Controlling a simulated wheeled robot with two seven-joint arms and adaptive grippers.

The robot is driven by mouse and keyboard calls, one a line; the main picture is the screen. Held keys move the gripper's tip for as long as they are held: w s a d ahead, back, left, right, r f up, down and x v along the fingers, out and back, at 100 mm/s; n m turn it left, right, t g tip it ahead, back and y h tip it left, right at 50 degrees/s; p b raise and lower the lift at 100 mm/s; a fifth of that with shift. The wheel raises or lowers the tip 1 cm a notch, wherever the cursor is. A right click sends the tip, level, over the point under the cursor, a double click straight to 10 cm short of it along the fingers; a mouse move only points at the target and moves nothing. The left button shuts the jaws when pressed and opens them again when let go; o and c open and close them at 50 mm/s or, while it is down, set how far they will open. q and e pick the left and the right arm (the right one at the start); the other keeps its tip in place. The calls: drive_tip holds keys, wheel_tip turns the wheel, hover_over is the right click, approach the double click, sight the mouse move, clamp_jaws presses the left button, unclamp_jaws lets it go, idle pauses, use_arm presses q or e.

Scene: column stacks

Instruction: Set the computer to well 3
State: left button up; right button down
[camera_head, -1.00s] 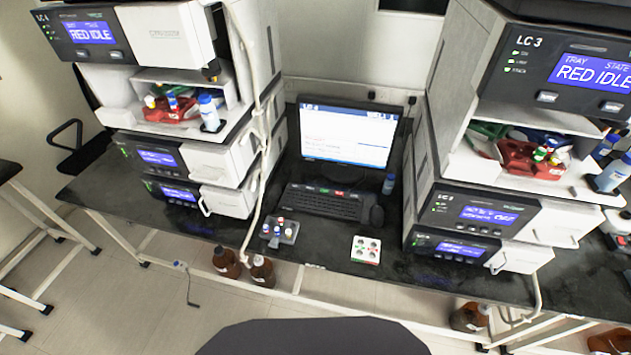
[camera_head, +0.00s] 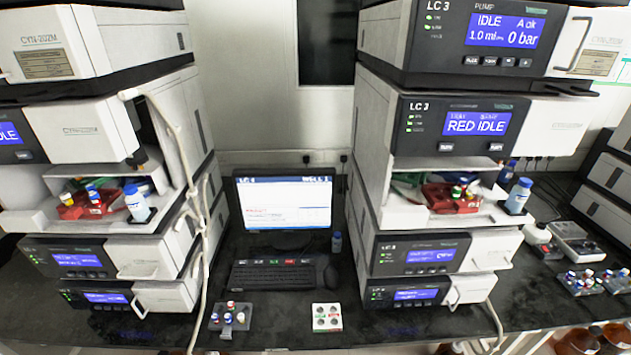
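The computer monitor (camera_head: 284,203) stands on the dark bench between two instrument stacks. A dark mouse (camera_head: 331,277) lies to the right of the keyboard. Neither of my grippers shows in the head view.
The left stack (camera_head: 95,175) and the LC 3 stack (camera_head: 440,160) flank the monitor. More racks lie at right.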

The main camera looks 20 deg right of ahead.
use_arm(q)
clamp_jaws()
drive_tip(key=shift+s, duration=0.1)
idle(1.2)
